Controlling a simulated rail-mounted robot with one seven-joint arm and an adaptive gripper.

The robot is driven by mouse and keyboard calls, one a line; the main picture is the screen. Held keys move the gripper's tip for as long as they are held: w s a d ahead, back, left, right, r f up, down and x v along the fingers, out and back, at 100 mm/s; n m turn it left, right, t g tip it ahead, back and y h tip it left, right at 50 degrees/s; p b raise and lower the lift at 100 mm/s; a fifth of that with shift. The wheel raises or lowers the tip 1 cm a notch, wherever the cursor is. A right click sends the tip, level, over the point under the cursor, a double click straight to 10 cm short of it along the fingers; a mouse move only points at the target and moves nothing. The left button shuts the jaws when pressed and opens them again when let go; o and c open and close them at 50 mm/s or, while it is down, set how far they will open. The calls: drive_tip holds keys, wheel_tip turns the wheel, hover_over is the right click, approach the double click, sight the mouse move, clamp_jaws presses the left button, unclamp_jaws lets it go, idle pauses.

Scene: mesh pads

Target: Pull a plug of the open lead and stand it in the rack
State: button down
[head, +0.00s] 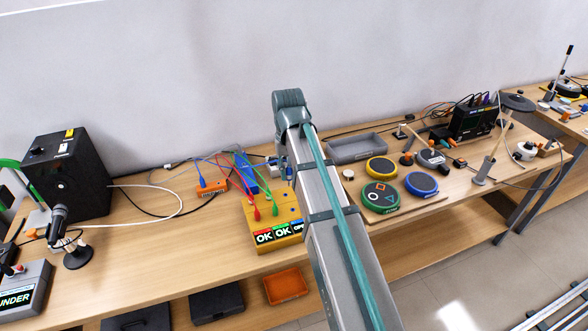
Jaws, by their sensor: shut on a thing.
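The yellow test box (262,216) stands near the bench's front edge, with two OK labels and one partly hidden label that seems to read OPEN (298,227). A red plug (256,213) and a green plug (275,208) stand in its top, with leads running back. A blue plug (202,182) stands at the orange block (212,188). A blue block (246,174), possibly the rack, is behind the box. My gripper (286,174) is small and partly covered by my arm, above the box's back right. It is shut on what looks like a blue plug; the grip itself is unclear.
A grey tray (357,148) and yellow, green and blue round pads (421,184) lie right of my arm. A black speaker (70,175) and a microphone (76,250) stand left. White and black cables cross the bench behind. Bare wood lies left of the box.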

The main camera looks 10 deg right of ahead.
drive_tip(key=w+a+f, duration=0.4)
drive_tip(key=w+a, duration=0.3)
drive_tip(key=w, duration=0.2)
drive_tip(key=w+a+f+p, duration=0.1)
drive_tip(key=w+a+f, duration=0.2)
drive_tip(key=w+a, duration=0.5)
drive_tip(key=w+a+f+p, duration=0.1)
drive_tip(key=w+a+f, duration=0.3)
drive_tip(key=w+a, duration=0.4)
drive_tip(key=shift+w+f, duration=0.3)
drive_tip(key=shift+w, duration=0.75)
drive_tip(key=shift+a, duration=0.1)
drive_tip(key=shift+f, duration=0.15)
drive_tip(key=shift+f+b, duration=1.05)
drive_tip(key=shift+f, duration=1.7)
drive_tip(key=shift+f+b, duration=0.75)
drive_tip(key=shift+f, duration=1.35)
drive_tip(key=c, duration=1)
unclamp_jaws()
drive_tip(key=shift+o, duration=0.2)
